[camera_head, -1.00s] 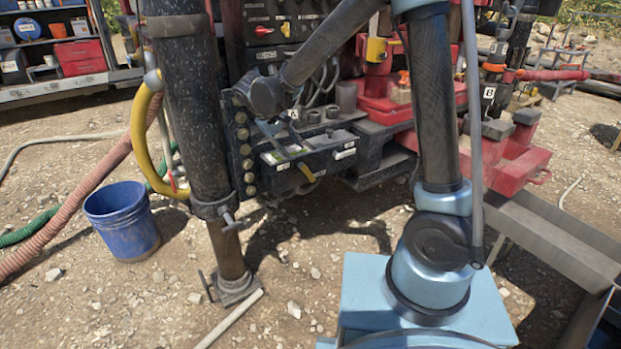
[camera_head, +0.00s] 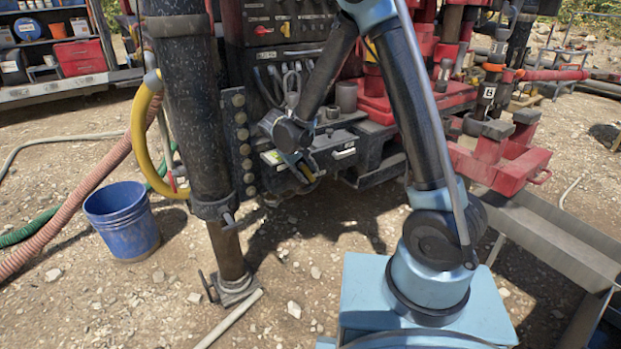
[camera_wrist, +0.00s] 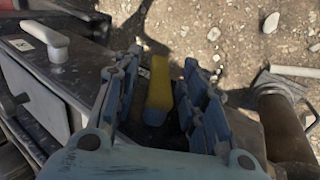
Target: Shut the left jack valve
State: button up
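A yellow valve handle with a blue end (camera_wrist: 159,88) lies between the two fingers of my gripper (camera_wrist: 160,66) in the wrist view. The fingers are spread, with visible gaps on both sides of the handle. In the head view my gripper (camera_head: 303,168) points down at the front of the dark valve box (camera_head: 330,158), left of its white lever (camera_head: 344,154). There it mostly hides the yellow handle. The white lever also shows at upper left in the wrist view (camera_wrist: 45,34). I cannot read which valve serves which jack.
The thick black jack leg (camera_head: 190,110) with a yellow hose (camera_head: 139,140) stands close left of my gripper. A blue bucket (camera_head: 121,220) stands on stony ground at left. A metal trough (camera_head: 555,230) is at right.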

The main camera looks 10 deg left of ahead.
aim_at(310, 176)
jog(key=shift+x, duration=1.65)
jog(key=shift+c, duration=0.3)
grip_shut()
